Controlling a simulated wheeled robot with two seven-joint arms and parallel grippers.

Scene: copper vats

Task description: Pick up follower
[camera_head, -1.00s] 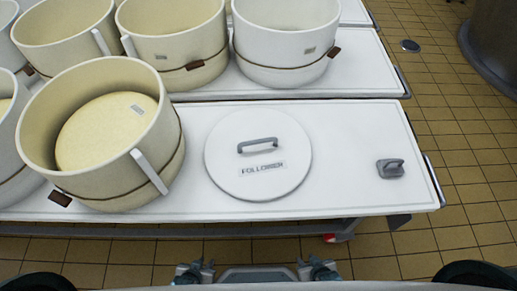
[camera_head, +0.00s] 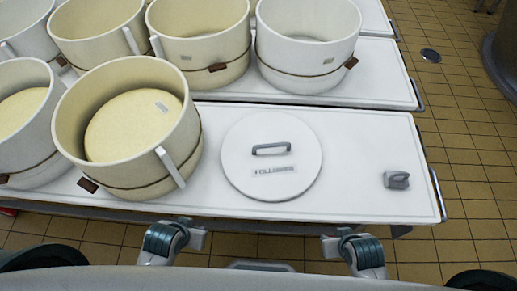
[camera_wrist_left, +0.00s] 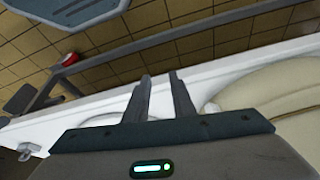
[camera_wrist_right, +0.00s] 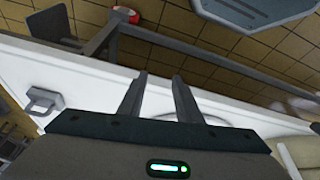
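The follower (camera_head: 245,185) is a round white disc with a grey bar handle (camera_head: 271,148) and a printed label. It lies flat on the white table (camera_head: 370,140). My right gripper (camera_head: 330,246) is in front of the table's near edge, to the lower right of the follower. In the right wrist view its two fingers (camera_wrist_right: 158,92) stand apart with nothing between them. My left gripper (camera_head: 196,240) is at the lower left of the follower. In the left wrist view its fingers (camera_wrist_left: 159,90) are also apart and empty. Neither touches the follower.
A cream tub (camera_head: 70,120) with a pale round block inside stands left of the follower. Several more tubs stand behind and to the left. A small grey handled piece (camera_head: 397,180) lies at the table's right end. The table between it and the follower is clear.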

